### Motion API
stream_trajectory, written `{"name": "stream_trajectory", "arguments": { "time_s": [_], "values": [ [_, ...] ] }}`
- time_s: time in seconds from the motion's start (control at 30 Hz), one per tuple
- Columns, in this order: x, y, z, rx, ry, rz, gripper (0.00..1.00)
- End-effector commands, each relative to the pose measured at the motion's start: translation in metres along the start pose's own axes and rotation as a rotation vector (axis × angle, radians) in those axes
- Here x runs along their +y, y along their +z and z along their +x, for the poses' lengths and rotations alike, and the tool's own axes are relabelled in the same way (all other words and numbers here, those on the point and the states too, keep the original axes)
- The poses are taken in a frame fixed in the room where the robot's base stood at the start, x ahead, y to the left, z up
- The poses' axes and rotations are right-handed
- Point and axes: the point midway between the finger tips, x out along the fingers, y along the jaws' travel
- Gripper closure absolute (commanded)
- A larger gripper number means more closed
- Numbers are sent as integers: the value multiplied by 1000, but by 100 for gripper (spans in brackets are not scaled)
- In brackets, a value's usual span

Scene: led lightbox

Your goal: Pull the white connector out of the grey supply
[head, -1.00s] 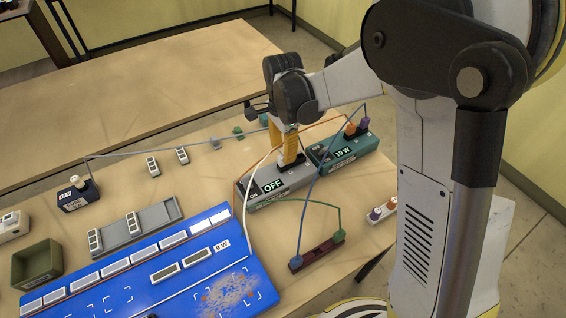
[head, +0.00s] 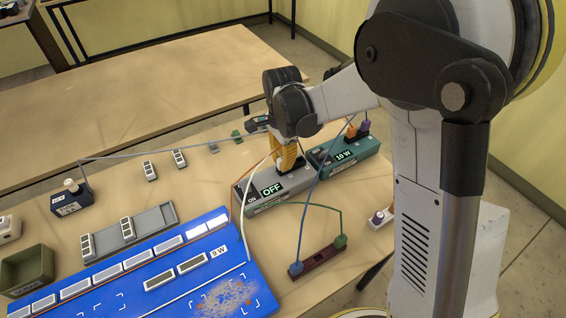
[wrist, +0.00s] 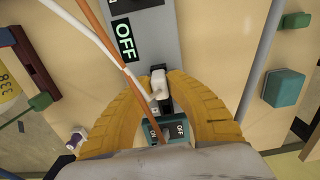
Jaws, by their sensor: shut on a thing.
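The grey supply (head: 299,183), marked ON and OFF, lies on the table in the head view. In the wrist view the grey supply (wrist: 147,38) runs up the middle with its lit OFF label. My gripper (head: 288,163) is at the far end of its top. In the wrist view the yellow fingers of my gripper (wrist: 157,84) are shut on the white connector (wrist: 158,79). A white cable runs from it toward the upper left. A black part sits just below the connector. I cannot tell whether the connector is still seated in the supply.
A teal 10 W box (head: 346,153) stands close to the right of the supply. An orange cable (wrist: 95,22) crosses beside the white one. A blue cable (head: 312,205) hangs in front, running to a dark red block (head: 318,258). A blue panel (head: 128,283) lies at front left.

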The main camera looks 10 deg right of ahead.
Motion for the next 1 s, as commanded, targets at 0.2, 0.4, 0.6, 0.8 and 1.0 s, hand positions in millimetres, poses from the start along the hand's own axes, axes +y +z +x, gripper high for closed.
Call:
{"name": "stream_trajectory", "arguments": {
  "time_s": [0.2, 0.4, 0.6, 0.8, 1.0],
  "values": [
    [0, 0, -4, 0, 1, 0, 100],
    [0, 0, -11, 0, 0, 0, 100],
    [0, 0, -18, 0, 0, 0, 100],
    [0, 0, -20, 0, 0, 0, 100],
    [0, 0, -20, 0, 0, 0, 100]
  ]
}}
